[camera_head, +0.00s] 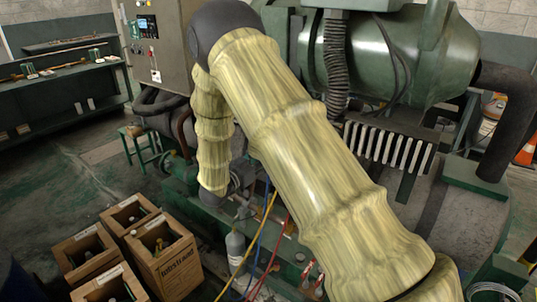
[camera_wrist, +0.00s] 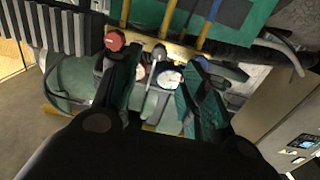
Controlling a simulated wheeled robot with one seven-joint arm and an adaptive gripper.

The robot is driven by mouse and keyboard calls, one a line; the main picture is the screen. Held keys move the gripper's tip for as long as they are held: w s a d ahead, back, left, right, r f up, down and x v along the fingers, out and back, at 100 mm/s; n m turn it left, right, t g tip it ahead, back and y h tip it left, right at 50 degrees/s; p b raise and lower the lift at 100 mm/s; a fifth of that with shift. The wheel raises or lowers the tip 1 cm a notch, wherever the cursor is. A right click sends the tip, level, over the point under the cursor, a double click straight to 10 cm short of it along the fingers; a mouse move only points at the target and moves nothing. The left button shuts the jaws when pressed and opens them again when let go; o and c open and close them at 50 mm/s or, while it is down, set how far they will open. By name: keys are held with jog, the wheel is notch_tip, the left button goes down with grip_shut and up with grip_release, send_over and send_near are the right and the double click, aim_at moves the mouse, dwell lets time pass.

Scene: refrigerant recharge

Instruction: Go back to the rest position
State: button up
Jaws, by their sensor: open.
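My gripper (camera_wrist: 165,85) is open in the wrist view, its two dark, green-padded fingers spread apart. Between and beyond the fingers is a gauge set with a white dial (camera_wrist: 171,78), a second pale dial partly hidden by the left finger, and a red knob (camera_wrist: 115,41) at its left. I cannot tell whether the fingers touch any part of it. In the head view my sleeved arm reaches up and folds down at the left, and its end is small and dark near the green machine base (camera_head: 182,180).
A large green machine (camera_head: 440,50) fills the back right. A control cabinet (camera_head: 165,50) stands behind my arm. Yellow, blue and red hoses (camera_head: 262,240) hang beside a grey cylinder (camera_head: 236,252). Several wooden crates (camera_head: 172,262) with bottles stand at lower left. Open floor lies left.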

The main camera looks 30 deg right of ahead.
jog(key=shift+v, duration=0.75)
jog(key=shift+f, duration=0.1)
jog(key=s+a+f+n+y, duration=0.35)
jog(key=s+f, duration=0.25)
jog(key=f, duration=0.4)
jog(key=s+a+f+n+y, duration=0.2)
jog(key=s+f+n+y, duration=0.15)
jog(key=s+f, duration=0.45)
jog(key=s+a+f+n+y, duration=0.3)
jog(key=s+f+y, duration=0.1)
jog(key=f, duration=0.8)
jog(key=s+a+f+n+g+y, duration=0.1)
jog(key=s+a+f+g+y, duration=0.1)
jog(key=s, duration=0.8)
jog(key=s+a+f+n+g+y, duration=0.1)
jog(key=s+a+f+g+y, duration=0.1)
jog(key=s, duration=0.8)
jog(key=s+a+f+n+g+y, duration=0.1)
jog(key=s+a+f+g, duration=0.2)
jog(key=s, duration=0.7)
jog(key=shift+s+a+f+y, duration=0.25)
jog(key=shift+a+f+y, duration=0.2)
jog(key=shift+a, duration=0.75)
